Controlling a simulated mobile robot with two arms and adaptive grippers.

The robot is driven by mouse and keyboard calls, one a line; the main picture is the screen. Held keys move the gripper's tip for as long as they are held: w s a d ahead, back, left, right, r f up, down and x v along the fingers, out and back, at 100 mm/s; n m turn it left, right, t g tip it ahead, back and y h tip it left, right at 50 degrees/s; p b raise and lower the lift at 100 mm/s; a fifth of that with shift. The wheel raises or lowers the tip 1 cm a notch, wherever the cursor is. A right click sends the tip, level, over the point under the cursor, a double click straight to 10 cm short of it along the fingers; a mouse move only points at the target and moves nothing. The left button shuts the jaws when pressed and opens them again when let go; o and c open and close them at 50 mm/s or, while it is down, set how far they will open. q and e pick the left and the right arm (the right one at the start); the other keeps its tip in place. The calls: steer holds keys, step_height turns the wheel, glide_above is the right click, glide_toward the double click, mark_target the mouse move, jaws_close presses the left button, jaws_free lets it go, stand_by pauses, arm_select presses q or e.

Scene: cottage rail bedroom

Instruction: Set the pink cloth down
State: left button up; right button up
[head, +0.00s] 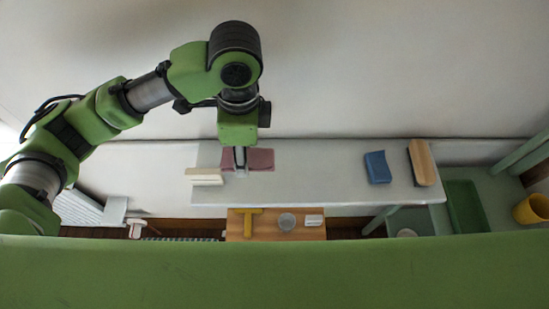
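The pink cloth (262,159) is at the left part of the long pale table (320,188), near the wall. It looks flat, and part of it is hidden behind my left gripper. My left gripper (240,168) points down in front of the cloth, with pink showing on both sides of its fingers. From this angle I cannot tell whether the fingers are shut on the cloth, or whether the cloth rests fully on the table. My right gripper is not in view.
A cream block (205,176) is just left of the cloth. A blue item (377,167) and a wood-topped block (422,162) are at the table's right end. A lower wooden surface (262,233) holds a yellow T-shaped tool (247,219). The table's middle is clear.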

arm_select(q)
steer(key=w+d+f, duration=0.2)
steer(key=d+f, duration=0.1)
steer(key=w+d+f, duration=0.1)
steer(key=f, duration=0.1)
steer(key=shift+d+f+p, duration=0.2)
steer(key=shift+p, duration=0.15)
steer(key=shift+d+f, duration=0.15)
steer(key=shift+f, duration=0.05)
steer(key=f, duration=0.1)
steer(key=f+p, duration=0.1)
steer(key=shift+d+f, duration=0.3)
steer(key=shift+f, duration=0.1)
steer(key=shift+w+f, duration=0.1)
steer(key=shift+f, duration=0.4)
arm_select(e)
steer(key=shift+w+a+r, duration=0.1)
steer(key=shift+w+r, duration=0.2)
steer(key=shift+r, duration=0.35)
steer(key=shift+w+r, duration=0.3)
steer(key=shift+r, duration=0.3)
arm_select(q)
steer(key=shift+f, duration=0.1)
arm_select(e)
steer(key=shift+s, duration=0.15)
arm_select(q)
steer(key=o, duration=1)
